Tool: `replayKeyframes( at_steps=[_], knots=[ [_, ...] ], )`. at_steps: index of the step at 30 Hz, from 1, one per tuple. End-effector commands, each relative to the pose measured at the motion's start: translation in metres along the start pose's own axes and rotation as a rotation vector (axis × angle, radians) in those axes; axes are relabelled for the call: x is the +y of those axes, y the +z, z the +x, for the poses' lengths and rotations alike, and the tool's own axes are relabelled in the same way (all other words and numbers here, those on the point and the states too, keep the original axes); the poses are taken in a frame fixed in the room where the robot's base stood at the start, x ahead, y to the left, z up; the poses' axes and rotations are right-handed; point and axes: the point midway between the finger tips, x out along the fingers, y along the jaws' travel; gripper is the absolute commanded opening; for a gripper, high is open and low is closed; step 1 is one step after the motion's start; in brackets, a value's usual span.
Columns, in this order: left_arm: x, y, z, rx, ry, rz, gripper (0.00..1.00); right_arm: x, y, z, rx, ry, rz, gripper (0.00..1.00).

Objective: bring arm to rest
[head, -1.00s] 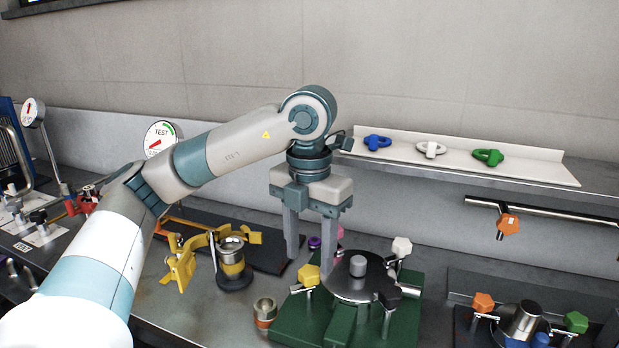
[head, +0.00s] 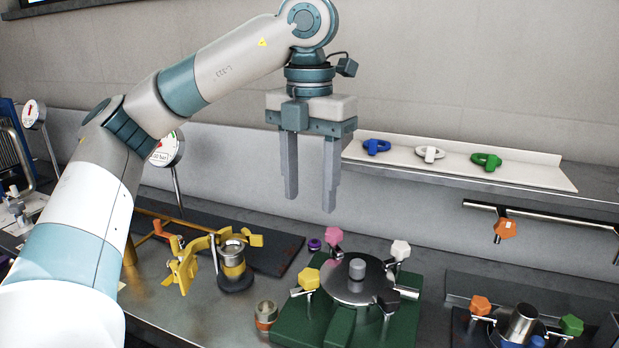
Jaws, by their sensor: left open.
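My left arm comes in from the left and bends over the bench. My left gripper (head: 309,203) points down, with its two grey fingers apart and nothing between them. It hangs in the air above and behind the green fixture (head: 292,322), clear of the round steel lid (head: 340,282) on it. The lid has a grey knob in its middle and pink, white, yellow and black knobs around it. My right gripper is not in view.
A yellow clamp (head: 184,270) and a steel-topped cup (head: 233,262) stand left of the fixture. A shelf (head: 540,178) at the back right holds blue, white and green handles. A pipe with an orange knob (head: 505,229) runs below it. A gauge (head: 165,150) stands behind my arm.

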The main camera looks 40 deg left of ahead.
Motion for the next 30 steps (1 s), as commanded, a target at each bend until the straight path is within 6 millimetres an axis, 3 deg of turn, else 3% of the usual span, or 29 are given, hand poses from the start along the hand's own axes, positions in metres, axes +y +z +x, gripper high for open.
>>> replayKeyframes(
  at_steps=[23, 30],
  knots=[
    [0.0, 0.0, -0.009, 0.001, 0.0, -0.001, 0.47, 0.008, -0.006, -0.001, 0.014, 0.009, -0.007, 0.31],
    [0.0, 0.0, -0.029, 0.0, 0.0, -0.001, 0.47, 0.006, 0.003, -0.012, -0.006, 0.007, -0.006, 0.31]
  ],
)
